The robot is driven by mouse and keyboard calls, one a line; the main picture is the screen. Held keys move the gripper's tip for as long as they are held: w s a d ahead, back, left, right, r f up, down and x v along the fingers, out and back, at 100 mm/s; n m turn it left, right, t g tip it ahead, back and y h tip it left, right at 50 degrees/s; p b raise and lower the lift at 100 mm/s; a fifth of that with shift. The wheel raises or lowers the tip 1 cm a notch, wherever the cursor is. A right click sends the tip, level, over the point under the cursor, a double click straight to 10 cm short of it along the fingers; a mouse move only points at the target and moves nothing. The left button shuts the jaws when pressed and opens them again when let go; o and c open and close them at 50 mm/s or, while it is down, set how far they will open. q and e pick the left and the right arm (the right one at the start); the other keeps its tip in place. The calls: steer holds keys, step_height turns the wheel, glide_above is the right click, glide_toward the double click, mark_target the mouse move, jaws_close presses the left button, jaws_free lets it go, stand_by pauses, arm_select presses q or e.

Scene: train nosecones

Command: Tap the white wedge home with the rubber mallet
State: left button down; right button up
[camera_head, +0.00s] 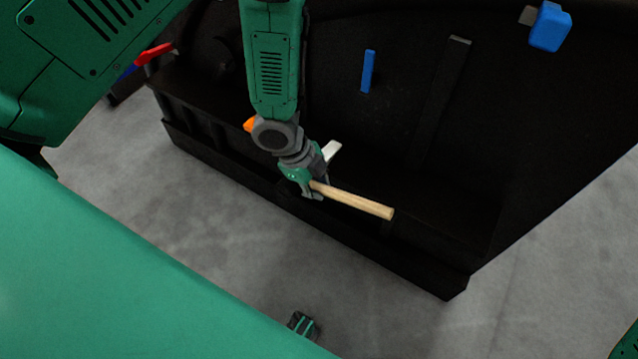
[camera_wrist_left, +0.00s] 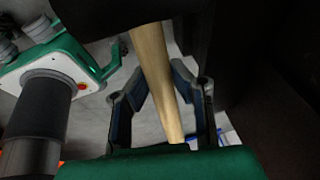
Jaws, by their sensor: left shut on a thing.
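My left gripper (camera_head: 308,188) is shut on the wooden handle (camera_head: 355,200) of the mallet, in front of the dark structure. The handle's free end points right and slightly down in the head view. In the left wrist view, the handle (camera_wrist_left: 158,75) runs between the two fingers of the left gripper (camera_wrist_left: 160,95). A dark block (camera_wrist_left: 125,12) at the handle's upper end looks like the mallet head. The head is not clear in the head view. A white piece (camera_head: 331,150), likely the wedge, shows just above the gripper, partly hidden by it.
The black structure (camera_head: 410,130) fills the middle and right, with a low front ledge (camera_head: 400,262). A blue strip (camera_head: 367,71) and a blue block (camera_head: 550,26) are on it. A red piece (camera_head: 155,54) is at upper left. Grey floor (camera_head: 180,220) lies open in front.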

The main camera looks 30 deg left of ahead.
arm_select(q)
steer(key=f, duration=0.1)
steer(key=f+b, duration=0.1)
steer(key=shift+w+f, duration=0.35)
steer(key=shift+w, duration=0.05)
steer(key=shift+w+f, duration=0.2)
steer(key=shift+w+d+f, duration=0.15)
steer(key=shift+w+f, duration=0.05)
steer(key=shift+w, duration=0.25)
steer(key=shift+w+f, duration=0.15)
steer(key=shift+w, duration=0.05)
steer(key=shift+p, duration=0.55)
